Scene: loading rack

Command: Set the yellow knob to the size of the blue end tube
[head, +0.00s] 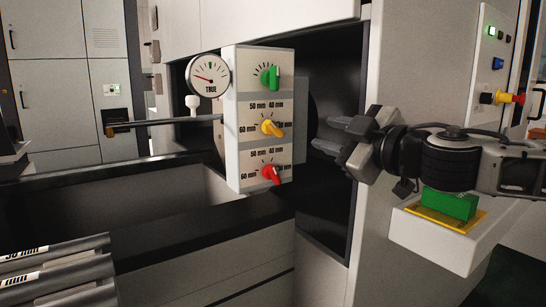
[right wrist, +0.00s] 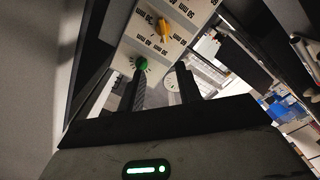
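The yellow knob (head: 272,127) is the middle one on a white panel (head: 238,165), with 60, 50 and 40 mm marks around it. Its handle tips toward the lower right, past the 40 mm mark. It also shows in the right wrist view (right wrist: 164,30). My right gripper (head: 334,136) is open and empty, right of the panel and apart from the knob. In the right wrist view its two fingers (right wrist: 162,88) stand apart. Grey tubes (head: 60,270) lie at the lower left; their printed labels are hard to read. No blue end shows. My left gripper is out of view.
A green knob (head: 270,77) sits above and a red knob (head: 271,174) below the yellow one. A round gauge (head: 208,75) and a horizontal rod (head: 165,122) are left of the panel. A green block (head: 450,203) is under my right arm.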

